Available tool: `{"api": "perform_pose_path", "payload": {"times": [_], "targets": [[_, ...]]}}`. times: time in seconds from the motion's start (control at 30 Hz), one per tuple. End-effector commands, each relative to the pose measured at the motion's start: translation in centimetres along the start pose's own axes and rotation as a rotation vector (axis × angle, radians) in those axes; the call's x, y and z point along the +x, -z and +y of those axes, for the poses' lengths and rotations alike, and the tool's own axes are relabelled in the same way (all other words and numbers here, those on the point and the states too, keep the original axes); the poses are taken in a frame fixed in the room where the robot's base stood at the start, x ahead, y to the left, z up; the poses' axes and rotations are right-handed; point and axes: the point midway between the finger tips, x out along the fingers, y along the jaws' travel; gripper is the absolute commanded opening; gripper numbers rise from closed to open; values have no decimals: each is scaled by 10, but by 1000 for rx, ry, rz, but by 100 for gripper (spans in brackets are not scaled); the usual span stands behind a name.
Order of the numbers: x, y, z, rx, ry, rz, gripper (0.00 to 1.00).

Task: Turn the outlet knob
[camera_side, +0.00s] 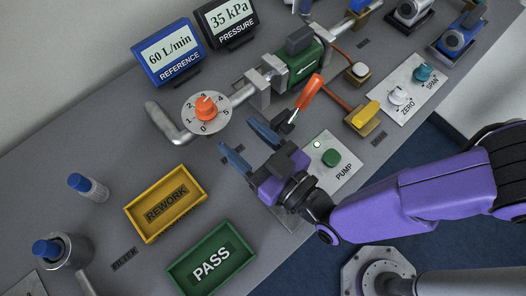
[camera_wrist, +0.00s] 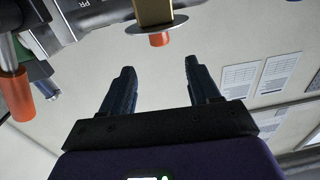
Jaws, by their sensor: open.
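The orange outlet knob (camera_side: 207,106) sits on a round white dial (camera_side: 190,119) numbered 0 to 5, at the left end of the pipe run. In the wrist view, an orange knob (camera_wrist: 159,40) under a thin disc, apparently the same one, lies just beyond the fingertips and between them. My gripper (camera_side: 236,133) is open and empty, its blue fingers spread and pointing toward the dial. It is apart from the knob, to its lower right in the side view. Both fingers of my gripper (camera_wrist: 159,68) show in the wrist view.
An orange-handled lever (camera_side: 310,92) rises just right of my gripper. The pump panel (camera_side: 335,186) lies beside it. Two displays (camera_side: 167,51) stand behind the dial. The yellow REWORK tray (camera_side: 142,233) and green PASS tray (camera_side: 183,279) are at the front.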

Motion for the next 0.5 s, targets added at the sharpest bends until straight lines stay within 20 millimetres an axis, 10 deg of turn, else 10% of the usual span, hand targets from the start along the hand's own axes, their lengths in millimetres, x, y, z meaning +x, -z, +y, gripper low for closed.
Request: {"api": "perform_pose_path", "payload": {"times": [0.5], "targets": [[-42, 1, 0, 0, 1, 2, 61]]}}
